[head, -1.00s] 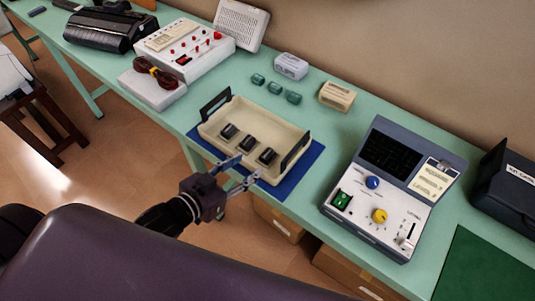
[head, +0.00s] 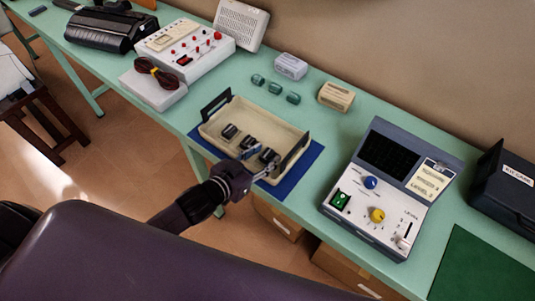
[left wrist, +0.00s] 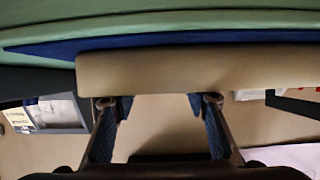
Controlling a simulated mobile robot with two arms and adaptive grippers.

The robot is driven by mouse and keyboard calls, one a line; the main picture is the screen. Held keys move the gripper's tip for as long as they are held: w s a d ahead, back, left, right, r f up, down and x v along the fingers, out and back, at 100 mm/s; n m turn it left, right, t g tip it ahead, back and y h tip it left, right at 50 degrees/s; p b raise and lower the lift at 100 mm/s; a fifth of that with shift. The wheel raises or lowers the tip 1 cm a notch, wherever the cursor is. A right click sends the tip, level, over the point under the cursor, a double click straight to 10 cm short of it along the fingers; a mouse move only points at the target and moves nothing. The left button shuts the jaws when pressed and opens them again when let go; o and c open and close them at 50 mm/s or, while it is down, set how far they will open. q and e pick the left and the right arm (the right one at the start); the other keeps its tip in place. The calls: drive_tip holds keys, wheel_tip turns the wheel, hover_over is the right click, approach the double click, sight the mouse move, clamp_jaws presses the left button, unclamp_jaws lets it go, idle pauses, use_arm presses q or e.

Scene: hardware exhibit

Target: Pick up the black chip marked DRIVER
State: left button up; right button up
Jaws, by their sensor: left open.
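Three black chips lie in a row in a cream tray (head: 283,127): a left one (head: 230,131), a middle one (head: 249,143) and a right one (head: 269,156). Their markings are too small to read, so I cannot tell which is DRIVER. My left gripper (head: 260,161) is open at the tray's front side, by the right and middle chips; its fingers partly cover that area. My right gripper is out of view.
The tray has dark upright handles at both ends and rests on a blue mat (head: 291,184). A console with knobs (head: 390,195) stands to the right. Small green parts (head: 275,88), a grey block (head: 290,66) and a beige block (head: 336,96) lie behind.

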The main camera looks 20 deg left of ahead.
use_arm(q)
drive_tip(key=shift+c, duration=0.6)
drive_tip(key=c, duration=1)
drive_tip(key=shift+r, duration=0.1)
